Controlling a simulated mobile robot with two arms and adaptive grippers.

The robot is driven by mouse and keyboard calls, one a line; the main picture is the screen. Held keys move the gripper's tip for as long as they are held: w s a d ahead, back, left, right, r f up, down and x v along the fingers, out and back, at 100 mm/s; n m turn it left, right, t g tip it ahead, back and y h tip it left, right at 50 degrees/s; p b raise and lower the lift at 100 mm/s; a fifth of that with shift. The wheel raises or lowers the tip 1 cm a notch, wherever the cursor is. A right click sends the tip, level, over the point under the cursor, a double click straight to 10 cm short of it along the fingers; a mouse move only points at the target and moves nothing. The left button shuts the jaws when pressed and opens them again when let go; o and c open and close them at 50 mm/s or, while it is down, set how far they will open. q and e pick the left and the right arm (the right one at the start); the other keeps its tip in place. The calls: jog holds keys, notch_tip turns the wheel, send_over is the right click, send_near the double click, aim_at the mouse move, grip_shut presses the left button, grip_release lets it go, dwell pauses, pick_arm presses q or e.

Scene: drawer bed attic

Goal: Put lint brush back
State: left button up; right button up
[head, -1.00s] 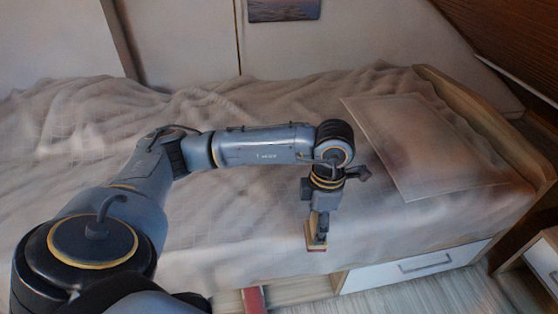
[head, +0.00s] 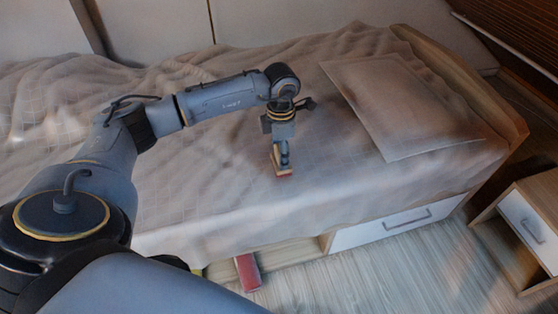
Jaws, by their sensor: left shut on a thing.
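My left gripper (head: 281,158) points down over the bed and is shut on a small brush-like thing (head: 284,173), with pale wood and a red lower edge. I take it to be the lint brush; it is partly hidden by the fingers. It shows against the bed cover near the front edge. I cannot tell whether it touches the cover. My right gripper is not in view.
The bed (head: 215,205) has a rumpled cover and a flat pillow (head: 400,105). Below its front are a white drawer (head: 375,232) with a handle, an open wooden section, and a red thing (head: 247,272). A nightstand (head: 530,225) stands right. The floor (head: 400,275) between is clear.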

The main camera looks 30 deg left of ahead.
pick_arm(q)
jog(key=shift+w+a+f, duration=0.25)
jog(key=shift+f, duration=0.2)
jog(key=shift+w+a+f, duration=0.2)
jog(key=shift+a+f, duration=0.05)
jog(key=shift+f, duration=1.75)
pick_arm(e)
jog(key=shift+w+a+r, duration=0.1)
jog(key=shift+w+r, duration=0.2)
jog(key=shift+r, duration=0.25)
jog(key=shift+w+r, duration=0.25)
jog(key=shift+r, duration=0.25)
pick_arm(q)
jog(key=shift+b, duration=0.3)
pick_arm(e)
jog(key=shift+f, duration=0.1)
pick_arm(q)
jog(key=o, duration=1.2)
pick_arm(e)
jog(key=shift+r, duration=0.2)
